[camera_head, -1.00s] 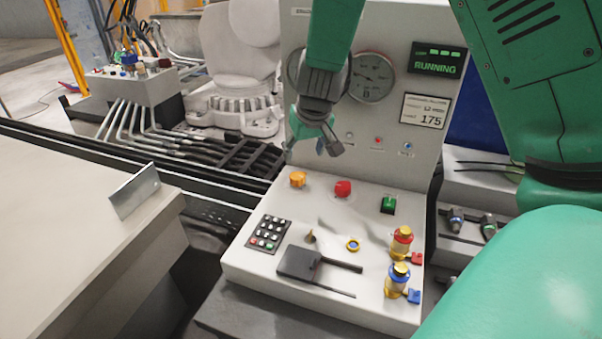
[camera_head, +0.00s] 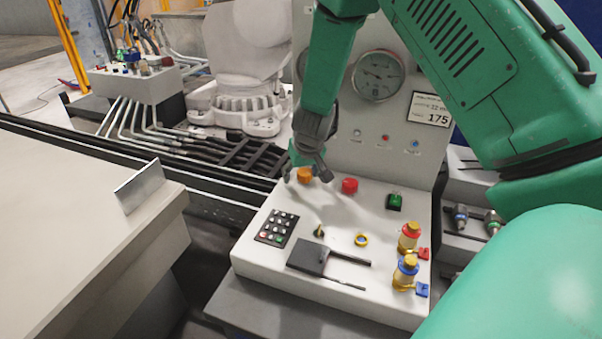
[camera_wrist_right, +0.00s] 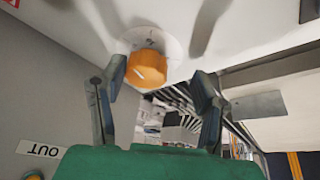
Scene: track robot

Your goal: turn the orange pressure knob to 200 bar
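The orange pressure knob (camera_head: 305,175) sits on the white console's sloped panel, at its back left. In the right wrist view the knob (camera_wrist_right: 147,69) lies ahead of my fingers, nearer the left one, with a white mark on its face. My right gripper (camera_head: 308,176) is at the knob in the head view, with its fingers spread. In the right wrist view this gripper (camera_wrist_right: 162,82) is open and empty, and I cannot tell whether a finger touches the knob. A round gauge (camera_head: 378,76) stands on the upright panel. A sign (camera_head: 430,109) reads 175. My left gripper does not show.
Right of the orange knob are a red knob (camera_head: 350,186) and a green switch (camera_head: 395,201). A keypad (camera_head: 277,228), a black lever plate (camera_head: 309,256) and brass valves (camera_head: 407,237) are nearer the front. A grey bench (camera_head: 80,230) with an upright plate (camera_head: 139,187) stands at left.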

